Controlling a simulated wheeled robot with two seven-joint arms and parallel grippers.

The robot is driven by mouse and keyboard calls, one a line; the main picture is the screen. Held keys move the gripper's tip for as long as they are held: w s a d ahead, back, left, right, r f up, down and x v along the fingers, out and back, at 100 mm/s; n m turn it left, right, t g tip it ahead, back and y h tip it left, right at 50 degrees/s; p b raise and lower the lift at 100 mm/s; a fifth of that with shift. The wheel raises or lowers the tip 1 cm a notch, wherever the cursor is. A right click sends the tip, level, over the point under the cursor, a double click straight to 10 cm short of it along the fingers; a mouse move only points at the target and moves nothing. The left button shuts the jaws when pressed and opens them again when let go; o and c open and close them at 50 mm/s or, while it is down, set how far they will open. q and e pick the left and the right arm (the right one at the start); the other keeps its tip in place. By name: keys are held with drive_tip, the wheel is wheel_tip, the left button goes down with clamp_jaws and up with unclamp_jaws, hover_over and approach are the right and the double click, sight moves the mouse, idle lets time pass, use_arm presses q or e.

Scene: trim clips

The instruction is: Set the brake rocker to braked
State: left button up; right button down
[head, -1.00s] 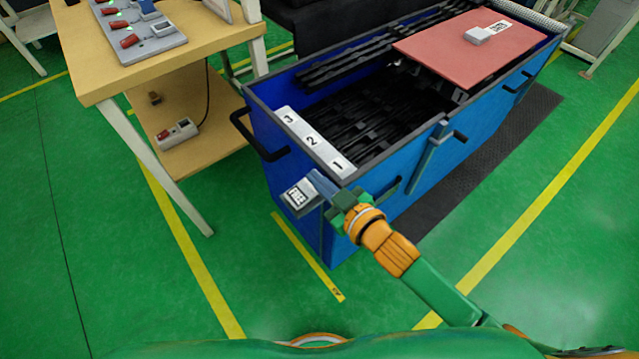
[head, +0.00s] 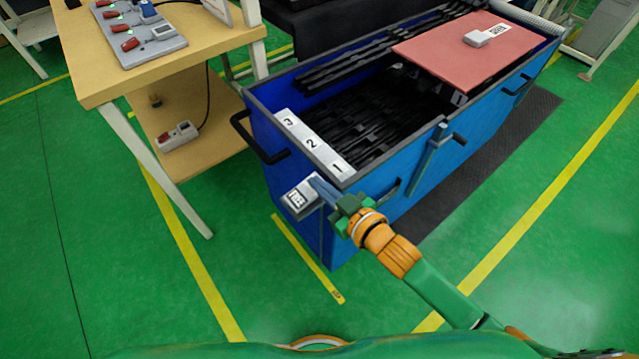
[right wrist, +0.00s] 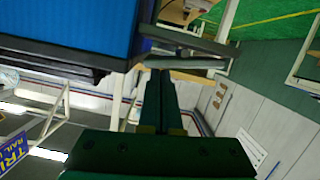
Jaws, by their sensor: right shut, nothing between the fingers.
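A small grey-white unit with a marked face (head: 297,199), which looks like the brake rocker, sits on the near end of the blue trolley bin (head: 385,205), below its corner. I cannot read its setting. My right gripper (head: 318,184) is shut and empty, its fingertips at the unit's right upper edge; I cannot tell whether they touch. In the right wrist view the closed fingers (right wrist: 160,75) point at a flat grey piece (right wrist: 190,62) beside the blue bin wall (right wrist: 75,25). My left gripper is not in view.
The bin's rim has a white strip numbered 1, 2, 3 (head: 312,143), and black parts lie inside. A black handle (head: 255,145) sticks out on the left. A wooden bench (head: 150,70) with switch boxes stands at left. The green floor in front is clear.

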drive_tip(key=shift+w+d+f+m+y+p, duration=0.1)
drive_tip(key=shift+w+d+m+y+p, duration=0.05)
drive_tip(key=shift+m+y+p, duration=0.3)
drive_tip(key=shift+d+f+m, duration=0.1)
drive_tip(key=shift+m, duration=0.15)
drive_tip(key=shift+w+d+f+m+g, duration=0.15)
drive_tip(key=shift+m+g, duration=0.15)
drive_tip(key=shift+m, duration=0.2)
drive_tip(key=shift+w+d+f+p, duration=0.1)
drive_tip(key=shift+d+f+p, duration=0.1)
drive_tip(key=shift+p, duration=0.1)
idle(0.3)
drive_tip(key=r+p, duration=0.4)
drive_tip(key=shift+w+d+r, duration=0.1)
drive_tip(key=shift+w+r, duration=0.05)
drive_tip(key=shift+w, duration=0.1)
drive_tip(key=v, duration=1)
drive_tip(key=shift+d+f+p, duration=0.2)
drive_tip(key=shift+d+p, duration=0.15)
drive_tip(key=shift+w, duration=0.1)
